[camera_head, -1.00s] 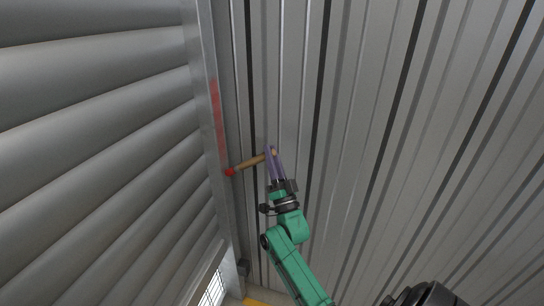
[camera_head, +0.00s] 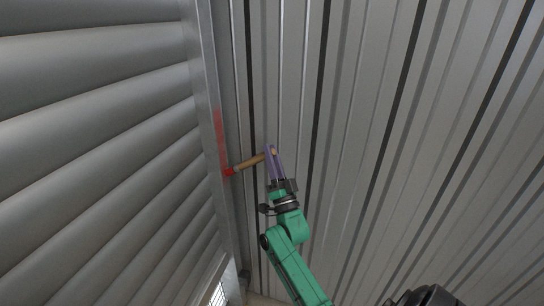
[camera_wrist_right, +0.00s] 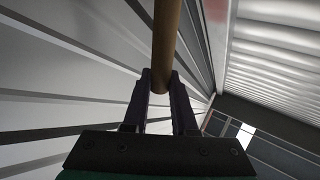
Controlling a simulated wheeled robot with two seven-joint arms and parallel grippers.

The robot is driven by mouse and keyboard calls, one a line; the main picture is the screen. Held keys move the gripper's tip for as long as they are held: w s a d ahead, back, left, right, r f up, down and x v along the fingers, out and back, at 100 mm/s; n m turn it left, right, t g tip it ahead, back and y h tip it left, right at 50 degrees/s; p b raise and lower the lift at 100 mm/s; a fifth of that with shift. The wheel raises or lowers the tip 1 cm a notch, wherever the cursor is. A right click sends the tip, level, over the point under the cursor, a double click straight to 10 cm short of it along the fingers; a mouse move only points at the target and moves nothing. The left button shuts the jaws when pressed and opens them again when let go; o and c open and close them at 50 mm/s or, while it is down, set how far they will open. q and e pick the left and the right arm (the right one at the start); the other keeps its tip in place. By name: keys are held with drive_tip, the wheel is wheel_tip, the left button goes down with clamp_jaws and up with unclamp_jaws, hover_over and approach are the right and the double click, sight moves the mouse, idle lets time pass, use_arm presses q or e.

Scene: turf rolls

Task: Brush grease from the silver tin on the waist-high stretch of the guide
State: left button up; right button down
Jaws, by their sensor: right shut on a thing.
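My right gripper (camera_head: 271,160) is shut on the wooden handle of a brush (camera_head: 253,162). The brush points left, and its red tip lies at the right edge of the metal guide (camera_head: 204,70). Whether the tip touches the guide is hard to tell. A red grease streak (camera_head: 219,135) runs along the guide, with its lower end beside the tip. In the right wrist view the handle (camera_wrist_right: 166,45) stands between the gripper's fingers (camera_wrist_right: 160,95), and its far end is out of frame. The silver tin and my left gripper are not in view.
A slatted shutter (camera_head: 95,140) fills the left side, bordered by the guide. A ribbed metal wall (camera_head: 370,110) fills the middle and right behind my arm. A bright opening (camera_head: 218,293) shows at the bottom of the shutter.

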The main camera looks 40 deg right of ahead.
wheel_tip(320, 180, up, 23)
drive_tip(key=p, duration=1.8)
drive_tip(key=shift+p, duration=0.35)
drive_tip(key=shift+s+d+p, duration=0.1)
drive_tip(key=shift+s+d, duration=0.45)
drive_tip(key=shift+s, duration=0.25)
drive_tip(key=shift+s+d+p, duration=0.15)
drive_tip(key=shift+s+d, duration=0.45)
drive_tip(key=shift+s, duration=0.25)
drive_tip(key=shift+s+d+p, duration=0.1)
drive_tip(key=shift+s+d, duration=0.45)
drive_tip(key=shift+s, duration=0.25)
drive_tip(key=s+d, duration=0.1)
drive_tip(key=s, duration=0.1)
drive_tip(key=shift+s+d, duration=0.3)
drive_tip(key=shift+d, duration=0.05)
drive_tip(key=shift+w, duration=0.1)
